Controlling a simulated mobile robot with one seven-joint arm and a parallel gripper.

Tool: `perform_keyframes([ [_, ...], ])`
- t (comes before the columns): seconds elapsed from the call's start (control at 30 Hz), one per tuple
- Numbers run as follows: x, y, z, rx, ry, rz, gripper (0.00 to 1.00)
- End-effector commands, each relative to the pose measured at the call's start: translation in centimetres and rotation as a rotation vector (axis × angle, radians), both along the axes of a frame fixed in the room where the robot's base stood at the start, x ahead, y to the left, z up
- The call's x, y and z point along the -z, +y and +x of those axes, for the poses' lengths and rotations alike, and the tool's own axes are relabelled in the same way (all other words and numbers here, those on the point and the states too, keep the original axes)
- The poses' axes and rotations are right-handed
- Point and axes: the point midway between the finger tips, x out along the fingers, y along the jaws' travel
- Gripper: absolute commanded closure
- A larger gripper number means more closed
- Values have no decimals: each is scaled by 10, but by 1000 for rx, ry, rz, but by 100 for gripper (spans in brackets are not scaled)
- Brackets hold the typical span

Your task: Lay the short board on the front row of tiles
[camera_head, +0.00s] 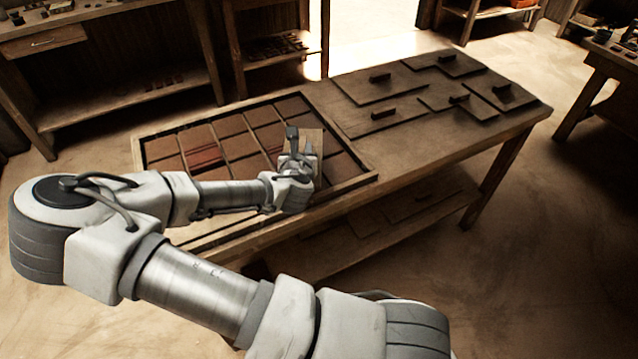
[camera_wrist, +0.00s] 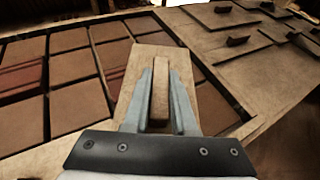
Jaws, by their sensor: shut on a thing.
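A pale wooden board (camera_wrist: 150,58) with a raised block handle lies under my gripper (camera_wrist: 161,78) in the wrist view. The two fingers are shut on the handle from both sides. In the head view the board (camera_head: 312,137) shows partly behind my gripper (camera_head: 296,160), over the right part of the tile frame. Brown tiles (camera_head: 210,172) lie in rows in the wooden frame (camera_head: 345,188); some are darker red. The board covers some tiles at the right. I cannot tell if it touches them. My arm hides the frame's near left part.
Several dark boards with handles (camera_head: 380,78) lie on the right half of the bench (camera_head: 450,140). More flat boards (camera_head: 405,205) lie on the shelf below. Shelving stands behind, and another table (camera_head: 605,65) is at far right.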

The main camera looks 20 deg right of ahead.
Motion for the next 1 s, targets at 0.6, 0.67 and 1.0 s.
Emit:
perform_keyframes([
  [0.6,-37,-121,-78,886,-5,10,100],
  [0.67,-44,-125,-86,943,-5,9,100],
  [1.0,-55,-124,-97,1072,-3,1,100],
])
